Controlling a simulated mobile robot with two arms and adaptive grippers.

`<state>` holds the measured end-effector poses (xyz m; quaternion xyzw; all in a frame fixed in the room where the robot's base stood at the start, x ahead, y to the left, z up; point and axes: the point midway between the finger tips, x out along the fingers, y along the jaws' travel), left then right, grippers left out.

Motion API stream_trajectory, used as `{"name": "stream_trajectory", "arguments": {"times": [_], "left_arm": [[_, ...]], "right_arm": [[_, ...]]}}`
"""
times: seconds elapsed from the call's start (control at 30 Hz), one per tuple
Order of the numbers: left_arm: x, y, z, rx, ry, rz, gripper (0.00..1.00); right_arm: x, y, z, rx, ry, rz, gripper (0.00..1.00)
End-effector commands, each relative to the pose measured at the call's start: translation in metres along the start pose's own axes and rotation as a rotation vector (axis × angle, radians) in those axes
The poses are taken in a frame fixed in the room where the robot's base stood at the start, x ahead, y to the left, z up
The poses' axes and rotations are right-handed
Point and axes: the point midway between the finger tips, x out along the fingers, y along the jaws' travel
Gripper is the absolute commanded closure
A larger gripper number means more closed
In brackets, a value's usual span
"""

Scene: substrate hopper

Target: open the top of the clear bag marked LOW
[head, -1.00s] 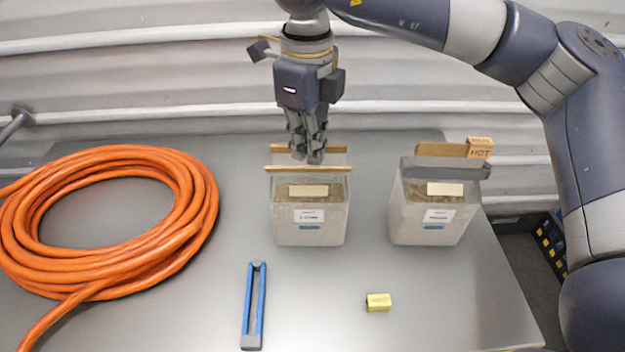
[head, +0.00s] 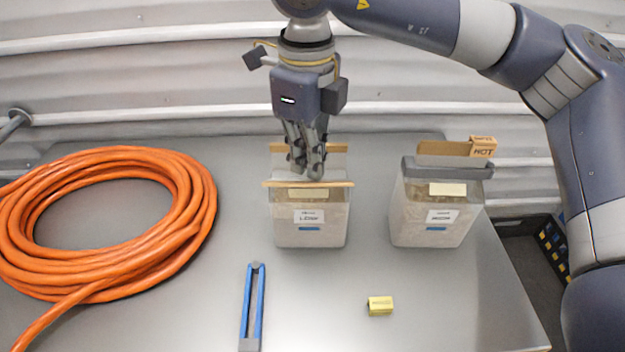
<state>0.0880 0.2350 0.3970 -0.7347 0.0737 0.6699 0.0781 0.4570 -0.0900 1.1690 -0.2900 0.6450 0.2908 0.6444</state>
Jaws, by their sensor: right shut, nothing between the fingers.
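The clear bag (head: 310,235) marked LOW stands upright on the table in the middle of the head view, with pale substrate in it. Its top has two tan strips, a front strip (head: 308,184) and a back strip (head: 282,147). The strips stand apart, with a clear gap between them. My right gripper (head: 313,172) points down into this gap. Its fingers are together and empty, with the tips close behind the front strip. Whether they touch it I cannot tell. My left gripper is not in view.
A second bag (head: 425,222) stands to the right, with a grey clip (head: 448,170) across its top and a tan HOT block (head: 483,147) behind. A blue clip (head: 247,300) and a yellow block (head: 380,306) lie in front. A coiled orange hose (head: 190,215) fills the left.

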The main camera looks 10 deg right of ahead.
Motion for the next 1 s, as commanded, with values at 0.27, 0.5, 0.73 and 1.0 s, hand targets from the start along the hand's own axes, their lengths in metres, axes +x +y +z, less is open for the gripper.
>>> {"name": "stream_trajectory", "arguments": {"times": [0.27, 0.5, 0.73, 1.0], "left_arm": [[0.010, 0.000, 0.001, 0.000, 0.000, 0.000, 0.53], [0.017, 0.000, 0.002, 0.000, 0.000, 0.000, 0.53], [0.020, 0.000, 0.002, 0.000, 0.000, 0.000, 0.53], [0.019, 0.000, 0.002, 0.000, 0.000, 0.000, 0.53]], "right_arm": [[0.004, 0.012, -0.006, -0.002, -0.001, -0.002, 1.00], [0.007, 0.022, -0.012, -0.003, -0.001, -0.001, 1.00], [0.008, 0.029, -0.016, -0.001, 0.000, -0.002, 1.00], [0.008, 0.029, -0.016, -0.001, 0.001, -0.001, 1.00]]}}
